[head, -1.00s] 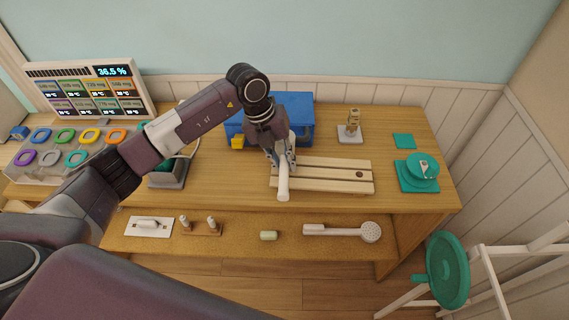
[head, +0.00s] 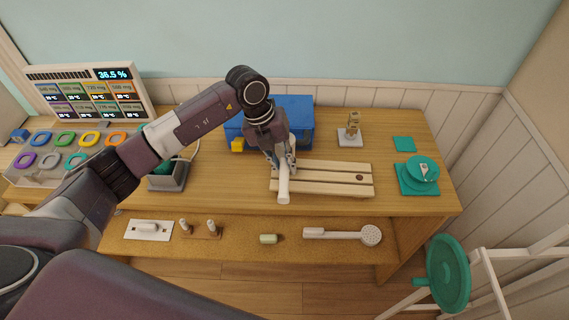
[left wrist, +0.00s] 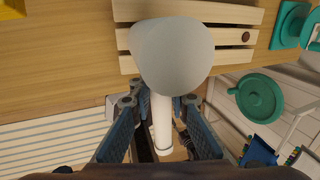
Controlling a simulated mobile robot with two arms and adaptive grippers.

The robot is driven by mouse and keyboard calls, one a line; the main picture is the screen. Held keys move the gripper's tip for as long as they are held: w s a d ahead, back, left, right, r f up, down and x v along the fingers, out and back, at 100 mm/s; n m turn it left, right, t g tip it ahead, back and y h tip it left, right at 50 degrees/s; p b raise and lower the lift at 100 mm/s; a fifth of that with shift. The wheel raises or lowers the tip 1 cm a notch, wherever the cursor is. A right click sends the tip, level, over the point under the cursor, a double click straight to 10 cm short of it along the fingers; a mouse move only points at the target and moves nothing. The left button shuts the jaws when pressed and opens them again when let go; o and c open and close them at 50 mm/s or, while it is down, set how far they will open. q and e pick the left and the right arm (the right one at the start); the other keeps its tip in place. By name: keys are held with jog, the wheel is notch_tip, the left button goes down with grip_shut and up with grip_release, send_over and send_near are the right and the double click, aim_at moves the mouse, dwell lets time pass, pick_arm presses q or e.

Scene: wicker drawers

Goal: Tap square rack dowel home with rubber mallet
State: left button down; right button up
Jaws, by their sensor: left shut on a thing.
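My left gripper (head: 284,160) is shut on the pale mallet (head: 283,187) above the left part of the wooden rack (head: 325,192). In the left wrist view, the mallet's wide grey-white head (left wrist: 172,52) fills the upper middle, and its thin handle (left wrist: 162,125) runs down between the fingers. The rack has several pale slats and lies flat on the table. A small dark round spot (head: 360,177) shows at its right; I cannot tell whether it is the dowel. The mallet and gripper hide part of the rack's left end. My right gripper is not in view.
A blue box (head: 295,108) stands behind the rack. A small stand (head: 349,138) and a teal fixture (head: 418,178) are to the right. A teal stool (head: 447,270) is at right.

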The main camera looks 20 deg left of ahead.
pick_arm(q)
notch_tip(320, 180, down, 5)
jog(key=b, duration=0.2)
jog(key=shift+r+b, duration=0.15)
jog(key=shift+b, duration=0.15)
jog(key=shift+r+p, duration=0.55)
jog(key=shift+r, duration=0.15)
jog(key=shift+w+r+p, duration=0.1)
jog(key=shift+r+p, duration=0.35)
jog(key=shift+r, duration=0.05)
jog(key=shift+r+p, duration=0.9)
jog(key=shift+r, duration=0.6)
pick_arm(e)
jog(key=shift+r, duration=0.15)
pick_arm(q)
notch_tip(320, 180, up, 3)
jog(key=shift+r+p, duration=0.1)
jog(key=shift+p, duration=1)
jog(key=shift+r, duration=0.45)
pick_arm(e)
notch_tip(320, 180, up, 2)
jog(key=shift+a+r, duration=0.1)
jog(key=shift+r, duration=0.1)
pick_arm(q)
jog(key=shift+d, duration=0.1)
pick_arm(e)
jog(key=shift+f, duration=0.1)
